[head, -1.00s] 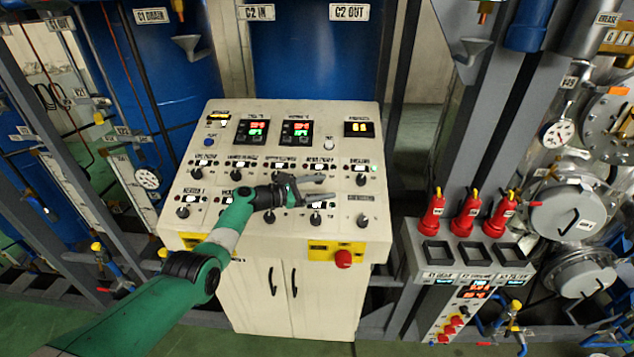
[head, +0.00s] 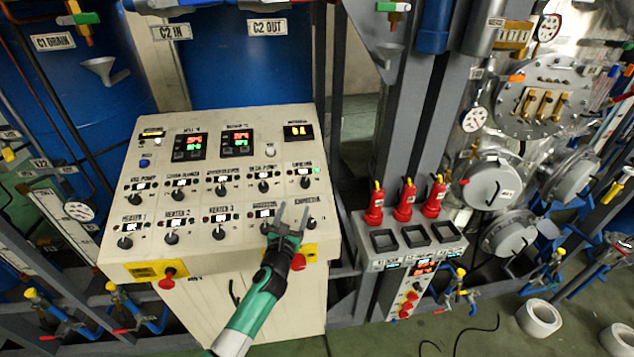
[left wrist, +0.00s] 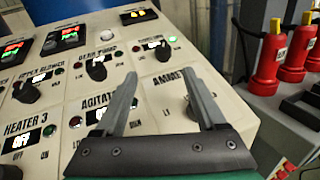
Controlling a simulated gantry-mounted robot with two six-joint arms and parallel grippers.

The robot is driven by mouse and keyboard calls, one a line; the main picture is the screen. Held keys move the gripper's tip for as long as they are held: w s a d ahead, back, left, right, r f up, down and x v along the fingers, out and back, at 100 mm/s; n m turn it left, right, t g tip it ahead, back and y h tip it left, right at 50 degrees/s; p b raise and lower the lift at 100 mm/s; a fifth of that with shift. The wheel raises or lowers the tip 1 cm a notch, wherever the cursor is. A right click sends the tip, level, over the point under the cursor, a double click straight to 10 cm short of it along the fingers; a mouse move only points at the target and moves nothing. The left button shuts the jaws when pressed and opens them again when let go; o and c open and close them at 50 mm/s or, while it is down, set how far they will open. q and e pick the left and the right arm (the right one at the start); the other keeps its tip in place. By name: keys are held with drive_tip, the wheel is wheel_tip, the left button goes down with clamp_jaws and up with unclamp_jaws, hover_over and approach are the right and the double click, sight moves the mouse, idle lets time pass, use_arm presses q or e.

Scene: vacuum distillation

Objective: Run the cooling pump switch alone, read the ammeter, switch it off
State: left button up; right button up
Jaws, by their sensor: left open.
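The cooling switch (head: 305,183) is a black knob at the right end of the panel's upper knob row, with a lit green lamp beside it. It also shows in the left wrist view (left wrist: 163,54), beyond my fingertips. The ammeter display (head: 298,131) above it glows yellow and seems to read 01. The ammeter selector knob (head: 311,223) is in the lower row; in the left wrist view it is partly behind a finger. My left gripper (head: 291,210) is open and empty over the lower right of the panel, below the cooling switch. My right gripper is out of view.
The sloping control panel (head: 185,262) carries several other knobs close together. A red button (head: 298,262) sits on its front right, beside my left wrist. Red plugs (head: 404,200) and dark sockets stand on a grey box to the right.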

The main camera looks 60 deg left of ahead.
sight(304, 184)
use_arm(q)
drive_tip(key=shift+w+d, duration=0.15)
drive_tip(key=shift+d, duration=0.15)
drive_tip(key=shift+w+a, duration=0.3)
drive_tip(key=shift+a, duration=0.1)
drive_tip(key=b+x, duration=0.5)
drive_tip(key=x, duration=0.4)
drive_tip(key=shift+w+a+f+b, duration=0.2)
drive_tip(key=shift+a+b, duration=0.05)
drive_tip(key=shift+b, duration=0.15)
drive_tip(key=shift+w+a+r, duration=0.25)
drive_tip(key=shift+w+a, duration=0.15)
drive_tip(key=shift+a, duration=0.05)
clamp_jaws()
